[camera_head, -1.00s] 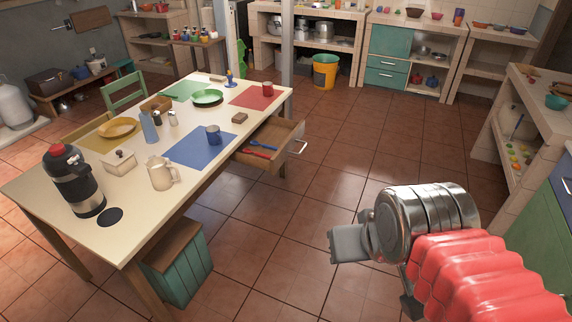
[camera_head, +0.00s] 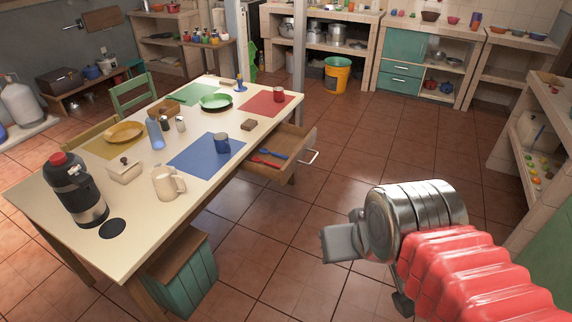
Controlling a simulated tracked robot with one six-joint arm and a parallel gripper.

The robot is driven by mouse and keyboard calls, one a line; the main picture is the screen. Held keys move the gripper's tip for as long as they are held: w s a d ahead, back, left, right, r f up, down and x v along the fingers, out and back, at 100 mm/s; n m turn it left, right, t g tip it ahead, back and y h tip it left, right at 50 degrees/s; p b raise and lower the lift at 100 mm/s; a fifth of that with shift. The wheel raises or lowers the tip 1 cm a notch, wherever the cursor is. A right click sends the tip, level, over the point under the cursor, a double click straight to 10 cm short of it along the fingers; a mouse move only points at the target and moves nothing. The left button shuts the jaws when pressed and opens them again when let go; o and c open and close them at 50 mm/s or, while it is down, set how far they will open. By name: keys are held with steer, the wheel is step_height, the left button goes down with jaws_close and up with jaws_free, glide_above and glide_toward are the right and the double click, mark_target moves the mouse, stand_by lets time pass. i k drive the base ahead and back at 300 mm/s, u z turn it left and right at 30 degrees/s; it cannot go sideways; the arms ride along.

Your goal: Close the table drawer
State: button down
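The table drawer (camera_head: 297,147) is pulled out from the right side of the cream-topped table (camera_head: 132,222). A metal handle (camera_head: 310,157) is on its front. Red and blue utensils (camera_head: 270,157) lie inside it. My gripper (camera_head: 338,244) is at the lower right, in front of the drawer and well apart from it, over the floor. Its grey finger end points left. I cannot tell from this side whether the fingers are open or shut.
A green wooden stool (camera_head: 186,272) stands by the table's near right side. The tiled floor (camera_head: 375,140) right of the drawer is clear. Counters with shelves (camera_head: 525,150) line the right. A yellow bucket (camera_head: 337,75) stands at the back.

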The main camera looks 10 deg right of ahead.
mark_target(292, 141)
steer(key=u, duration=0.5)
steer(key=i, duration=1.25)
steer(key=u, duration=0.1)
